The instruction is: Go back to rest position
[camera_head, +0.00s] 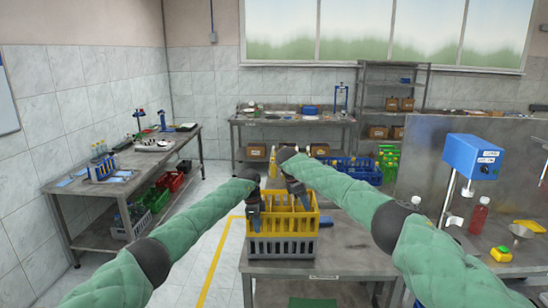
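My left arm, in a green sleeve, reaches in from the left, and its gripper (254,222) points down at the left side of the yellow crate (285,224). My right arm comes from the lower right, and its gripper (301,198) points down over the crate's inside. Both grippers are small and dark here, and I cannot tell whether their fingers are open or shut, or whether they touch the crate. The yellow crate sits on a grey crate (283,248) at the table's left end. Upright dividers or items inside the yellow crate are partly hidden.
The metal table (345,256) has bare room right of the crates. A blue device (472,157) on a stand, a red bottle (479,215), a funnel (521,232) and a yellow-green button box (501,254) are at the right. A blue crate (352,170) lies behind. Side benches line the walls.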

